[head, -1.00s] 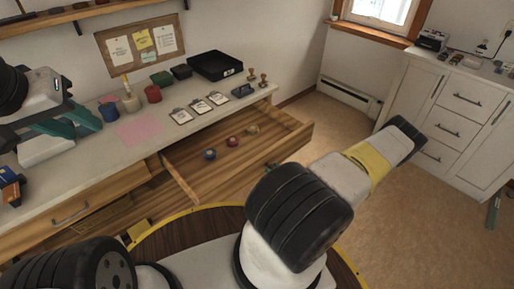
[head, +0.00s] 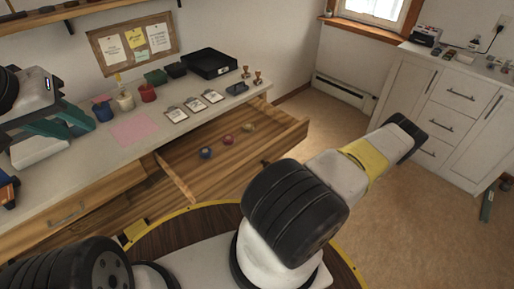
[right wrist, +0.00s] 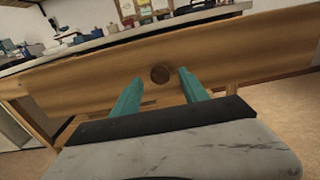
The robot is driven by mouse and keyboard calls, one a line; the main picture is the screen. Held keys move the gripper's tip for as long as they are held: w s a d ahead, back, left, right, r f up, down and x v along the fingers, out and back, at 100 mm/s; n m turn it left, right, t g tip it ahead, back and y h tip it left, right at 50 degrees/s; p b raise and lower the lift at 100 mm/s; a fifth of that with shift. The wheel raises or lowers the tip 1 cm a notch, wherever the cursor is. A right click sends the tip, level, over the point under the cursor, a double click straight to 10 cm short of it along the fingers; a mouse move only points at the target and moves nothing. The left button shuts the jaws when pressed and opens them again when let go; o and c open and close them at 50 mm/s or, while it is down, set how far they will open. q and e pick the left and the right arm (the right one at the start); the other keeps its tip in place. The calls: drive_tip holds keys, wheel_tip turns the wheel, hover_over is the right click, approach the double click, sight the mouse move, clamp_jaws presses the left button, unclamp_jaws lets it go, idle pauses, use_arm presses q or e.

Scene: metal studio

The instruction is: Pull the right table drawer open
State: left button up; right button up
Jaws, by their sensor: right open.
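The right table drawer (head: 225,165) stands pulled out from the table (head: 60,190) in the head view, with a few small round items inside. In the right wrist view its wooden front (right wrist: 240,62) spans the picture, with a round brown knob (right wrist: 160,74). My right gripper (right wrist: 158,86) is open, its teal fingers apart on either side of the knob and not closed on it.
The tabletop holds a black tray (head: 209,63), clipboards (head: 194,104), a red cup (head: 147,93) and a pink sheet (head: 135,128). The closed left drawer has a bar handle (head: 67,214). A white cabinet (head: 445,115) stands at right. Floor is clear between.

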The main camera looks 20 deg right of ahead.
drive_tip(key=v, duration=0.5)
drive_tip(key=shift+s, duration=0.15)
drive_tip(key=shift+r, duration=0.1)
drive_tip(key=w+a+r+n+g+y, duration=0.1)
drive_tip(key=a+r+n+g+y, duration=0.1)
drive_tip(key=a+r+n+g, duration=0.45)
drive_tip(key=w+a+r+n+g+y, duration=0.25)
drive_tip(key=r+n, duration=0.35)
drive_tip(key=r, duration=0.4)
drive_tip(key=w+a+r+n+g+y, duration=0.1)
drive_tip(key=a+r+n+g+y, duration=0.1)
drive_tip(key=a+r+n+g, duration=0.45)
drive_tip(key=s+a+r+n+t+h, duration=0.1)
drive_tip(key=s+a+r+n+h, duration=0.1)
drive_tip(key=r, duration=0.6)
drive_tip(key=s+a+r+n+t+h, duration=0.2)
drive_tip(key=s+r+n+h, duration=0.3)
drive_tip(key=r+n, duration=0.2)
drive_tip(key=s+a+r+n+t+h, duration=0.1)
drive_tip(key=s+a+r+n+h, duration=0.1)
drive_tip(key=r, duration=0.8)
drive_tip(key=s+n+h, duration=0.1)
drive_tip(key=s+n, duration=0.1)
drive_tip(key=shift+s+n+t, duration=0.3)
drive_tip(key=shift+s+t, duration=0.05)
